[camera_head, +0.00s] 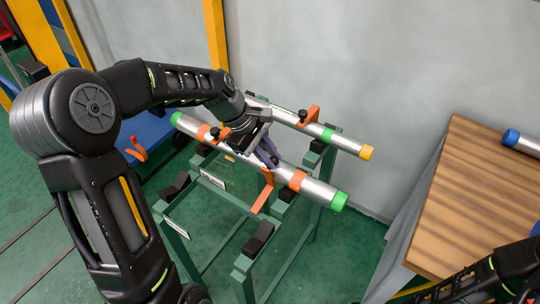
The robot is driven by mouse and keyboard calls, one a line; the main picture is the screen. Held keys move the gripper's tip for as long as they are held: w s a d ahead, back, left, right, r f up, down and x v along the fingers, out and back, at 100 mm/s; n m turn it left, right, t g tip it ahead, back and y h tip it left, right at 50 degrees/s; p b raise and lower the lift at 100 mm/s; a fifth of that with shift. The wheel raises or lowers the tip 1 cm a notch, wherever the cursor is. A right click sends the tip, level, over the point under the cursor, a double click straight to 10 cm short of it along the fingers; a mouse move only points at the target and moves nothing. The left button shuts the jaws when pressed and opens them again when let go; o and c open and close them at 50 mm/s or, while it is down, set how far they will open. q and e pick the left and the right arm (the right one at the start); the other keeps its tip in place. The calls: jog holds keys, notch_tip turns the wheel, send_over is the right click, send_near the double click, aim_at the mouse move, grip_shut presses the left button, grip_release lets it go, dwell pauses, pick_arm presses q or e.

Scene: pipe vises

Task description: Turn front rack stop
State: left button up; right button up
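A green rack (215,205) stands in the middle of the view. The front pipe (318,188) is silver with green ends and orange bands and lies across the rack. A second pipe (345,143), with a yellow end, lies behind it. An orange stop (263,192) sits in front of the front pipe, below my gripper. Another orange stop (310,116) stands at the rear pipe. My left gripper (268,155) is over the middle of the front pipe, just above the front stop. Its fingertips are too small and overlapped to judge opening or contact. My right gripper is out of view.
A wooden-topped table (480,190) stands at the right with a blue-ended pipe (522,142) on it. My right arm crosses the lower right corner. A grey wall (400,70) is behind the rack. Black pads (258,238) on the front rail are empty.

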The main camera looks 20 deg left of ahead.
pick_arm(q)
grip_shut()
dwell(0.4)
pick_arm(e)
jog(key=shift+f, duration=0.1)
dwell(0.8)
